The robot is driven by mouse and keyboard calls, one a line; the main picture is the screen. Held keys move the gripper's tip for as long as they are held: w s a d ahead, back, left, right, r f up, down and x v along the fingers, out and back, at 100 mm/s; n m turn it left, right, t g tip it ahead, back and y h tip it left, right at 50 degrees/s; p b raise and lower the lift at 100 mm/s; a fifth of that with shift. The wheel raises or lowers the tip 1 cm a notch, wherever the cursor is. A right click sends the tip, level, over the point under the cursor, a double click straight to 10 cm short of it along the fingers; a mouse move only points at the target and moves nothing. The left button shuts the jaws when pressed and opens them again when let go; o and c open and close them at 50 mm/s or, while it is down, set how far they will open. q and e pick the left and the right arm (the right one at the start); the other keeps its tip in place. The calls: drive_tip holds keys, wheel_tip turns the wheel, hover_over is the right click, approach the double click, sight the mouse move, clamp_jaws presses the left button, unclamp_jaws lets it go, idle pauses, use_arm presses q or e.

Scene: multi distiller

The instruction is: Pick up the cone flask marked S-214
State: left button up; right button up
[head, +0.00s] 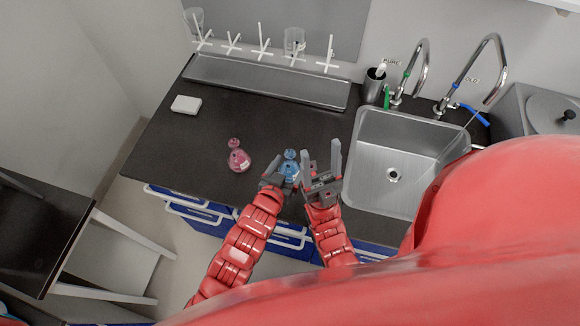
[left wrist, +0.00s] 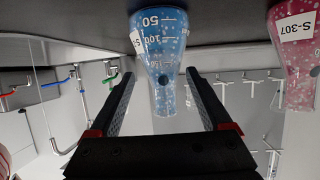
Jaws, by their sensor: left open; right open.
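A blue conical flask (head: 290,168) stands on the dark counter near its front edge. My left gripper (head: 282,180) is open at the flask. In the left wrist view the fingertips (left wrist: 159,76) lie either side of the flask's narrow neck, with gaps showing. A pink flask (head: 238,160) stands to the left; its label in the left wrist view (left wrist: 297,50) reads S-307. My right gripper (head: 322,160) is open and empty, just right of the blue flask.
A steel sink (head: 375,150) with taps lies to the right. A drying rack tray (head: 265,84) with pegs and glassware runs along the back wall. A white block (head: 186,104) sits at the back left. The counter's middle (head: 270,120) is clear.

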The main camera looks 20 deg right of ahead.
use_arm(q)
drive_tip(key=shift+w+d+f, duration=0.1)
drive_tip(key=shift+w+d, duration=0.15)
drive_tip(key=shift+w, duration=0.15)
drive_tip(key=x, duration=0.4)
drive_tip(key=shift+w+f, duration=0.1)
drive_tip(key=shift+w, duration=0.05)
drive_tip(key=shift+a, duration=0.1)
clamp_jaws()
